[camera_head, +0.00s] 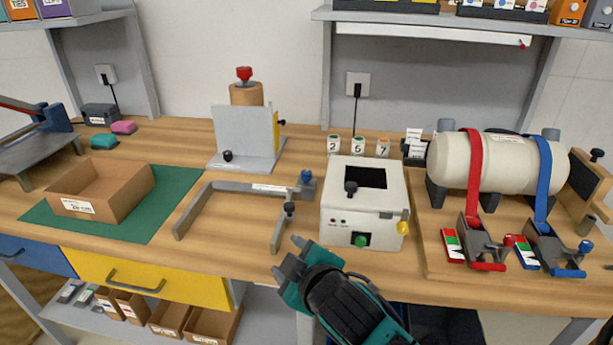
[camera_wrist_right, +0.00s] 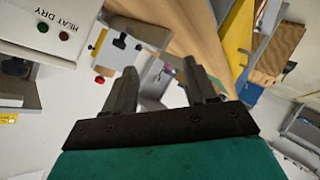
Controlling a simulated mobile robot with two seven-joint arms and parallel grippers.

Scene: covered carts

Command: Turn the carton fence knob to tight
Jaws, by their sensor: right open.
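The grey U-shaped carton fence (camera_head: 228,187) lies on the wooden bench, open toward the front. A blue knob (camera_head: 306,177) stands at its back right corner, and a dark knob (camera_head: 290,209) stands on its right arm. I cannot read any marking on either knob. An open brown carton (camera_head: 72,207) sits on a green mat to the left. My right gripper (camera_head: 288,258) is open and empty at the bench's front edge, in front of the fence's right arm and apart from both knobs. Its open fingers also show in the right wrist view (camera_wrist_right: 160,75). My left gripper is out of view.
A white box (camera_head: 335,213) with a green button stands close to the right of the fence. A grey upright plate (camera_head: 242,134) stands behind the fence. A strapped tank (camera_head: 497,163) is at the right. The bench inside the fence is clear.

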